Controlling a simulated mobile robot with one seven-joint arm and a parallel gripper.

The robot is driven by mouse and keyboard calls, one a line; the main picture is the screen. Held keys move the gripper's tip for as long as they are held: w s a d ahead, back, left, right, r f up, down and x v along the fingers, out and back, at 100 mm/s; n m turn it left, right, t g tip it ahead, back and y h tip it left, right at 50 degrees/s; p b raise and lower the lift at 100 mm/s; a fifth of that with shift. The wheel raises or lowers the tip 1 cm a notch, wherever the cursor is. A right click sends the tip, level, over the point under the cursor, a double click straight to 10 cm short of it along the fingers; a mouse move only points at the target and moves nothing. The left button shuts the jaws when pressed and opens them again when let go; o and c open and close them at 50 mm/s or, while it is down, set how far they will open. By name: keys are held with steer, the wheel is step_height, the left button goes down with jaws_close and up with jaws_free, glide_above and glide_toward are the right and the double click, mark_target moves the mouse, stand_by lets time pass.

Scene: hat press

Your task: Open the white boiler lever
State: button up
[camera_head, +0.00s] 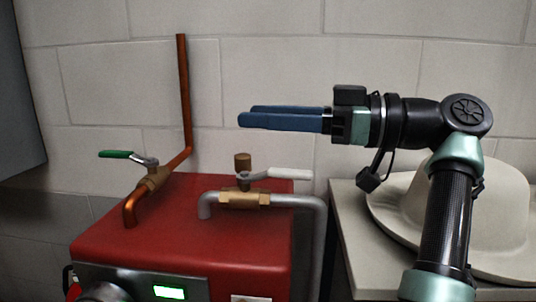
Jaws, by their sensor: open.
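The white boiler lever (289,173) sits on a brass valve (245,198) on the grey pipe above the red boiler (180,235). The lever points to the right, roughly in line with the pipe's horizontal run. My gripper (240,115) is above and slightly left of the white lever, level and pointing left. Its two blue fingers are apart with nothing between them. It touches neither the lever nor the valve in this view.
A green lever (116,154) sits on a second valve with a copper pipe (184,90) rising behind it. A pale hat (480,215) rests on the table (350,235) at the right, behind my arm. A block wall stands behind. The space left of my fingers is clear up to the copper pipe.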

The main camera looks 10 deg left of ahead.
steer(key=shift+r, duration=1.4)
